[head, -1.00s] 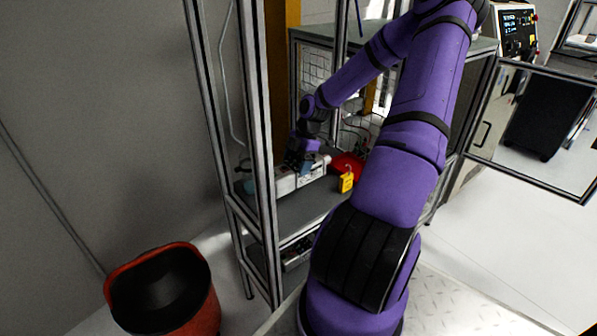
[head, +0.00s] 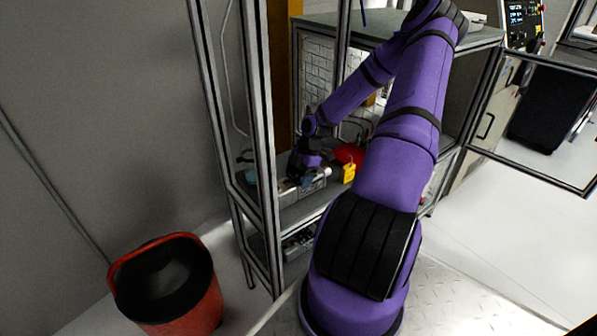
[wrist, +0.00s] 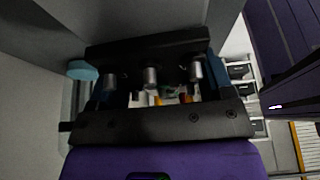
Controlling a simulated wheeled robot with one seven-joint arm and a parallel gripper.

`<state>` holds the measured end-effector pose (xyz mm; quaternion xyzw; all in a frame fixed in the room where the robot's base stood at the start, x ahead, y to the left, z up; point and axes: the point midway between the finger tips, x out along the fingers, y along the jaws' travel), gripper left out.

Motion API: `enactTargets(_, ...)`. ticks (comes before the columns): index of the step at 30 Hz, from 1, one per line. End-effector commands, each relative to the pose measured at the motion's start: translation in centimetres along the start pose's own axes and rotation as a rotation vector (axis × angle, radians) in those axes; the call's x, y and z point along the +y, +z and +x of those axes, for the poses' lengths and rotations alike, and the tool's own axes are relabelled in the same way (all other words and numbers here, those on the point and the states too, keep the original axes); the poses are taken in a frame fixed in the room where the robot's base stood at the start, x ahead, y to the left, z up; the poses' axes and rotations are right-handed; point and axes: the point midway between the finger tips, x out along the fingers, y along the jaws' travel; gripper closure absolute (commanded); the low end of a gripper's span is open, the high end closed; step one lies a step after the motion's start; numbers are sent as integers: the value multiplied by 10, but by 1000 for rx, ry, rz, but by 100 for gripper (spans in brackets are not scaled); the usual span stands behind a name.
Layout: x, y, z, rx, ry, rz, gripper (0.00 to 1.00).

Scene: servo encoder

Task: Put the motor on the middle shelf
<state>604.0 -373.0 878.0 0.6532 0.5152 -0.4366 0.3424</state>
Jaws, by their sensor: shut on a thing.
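My gripper (head: 304,180) is low over a grey shelf (head: 300,212) inside the metal-framed rack, pointing down. It is shut on a pale grey, long blocky thing (head: 316,187), which I take to be the motor; my gripper covers part of it. From this view I cannot tell whether it touches the shelf. In the wrist view the gripper's dark blue fingers (wrist: 158,92) stand wide apart, and the held thing is mostly hidden by the dark gripper body.
A yellow padlock (head: 348,173) and a red thing (head: 351,154) lie just right of my gripper. A teal round thing (head: 250,184) is left, behind the rack post (head: 265,150). A lower shelf holds dark parts (head: 298,243). A red bin (head: 168,283) stands on the floor.

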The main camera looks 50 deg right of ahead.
Motion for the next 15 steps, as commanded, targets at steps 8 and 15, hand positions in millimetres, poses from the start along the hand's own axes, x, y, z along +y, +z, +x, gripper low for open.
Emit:
enactTargets(8,0,0,1,-1,0,-1,23)
enactTargets(15,0,0,0,-1,1,-1,0)
